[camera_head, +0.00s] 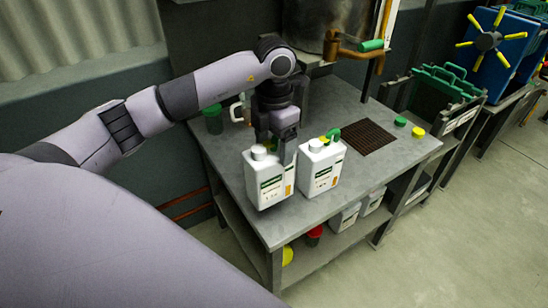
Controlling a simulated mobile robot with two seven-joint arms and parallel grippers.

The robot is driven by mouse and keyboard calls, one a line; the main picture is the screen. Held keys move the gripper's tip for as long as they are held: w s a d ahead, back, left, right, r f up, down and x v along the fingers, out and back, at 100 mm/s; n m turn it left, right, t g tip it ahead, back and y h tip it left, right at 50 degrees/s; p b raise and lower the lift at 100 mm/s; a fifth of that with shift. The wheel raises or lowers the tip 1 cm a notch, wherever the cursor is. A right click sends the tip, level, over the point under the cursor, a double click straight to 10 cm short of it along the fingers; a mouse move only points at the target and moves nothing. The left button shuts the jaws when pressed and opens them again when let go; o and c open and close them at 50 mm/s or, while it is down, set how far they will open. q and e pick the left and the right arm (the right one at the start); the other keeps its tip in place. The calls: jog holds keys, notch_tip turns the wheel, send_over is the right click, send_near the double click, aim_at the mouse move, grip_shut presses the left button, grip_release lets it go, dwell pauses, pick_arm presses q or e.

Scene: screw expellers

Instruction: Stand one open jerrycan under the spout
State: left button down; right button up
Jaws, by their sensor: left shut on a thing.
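The spout is a copper-coloured pipe with a green-handled tap (370,45) at the back, beside a metal tank (327,22). A dark brown grate (371,138) lies on the table below it. My right gripper is out of view.
The grey table (345,208) has a lower shelf with more white containers (345,217). A green-topped crate (445,82) is at the right.

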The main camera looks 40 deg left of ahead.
pick_arm(q)
notch_tip(320, 180, down, 4)
jog(key=shift+f, duration=0.2)
jog(key=shift+f, duration=0.2)
grip_release()
jog(key=shift+r, duration=0.15)
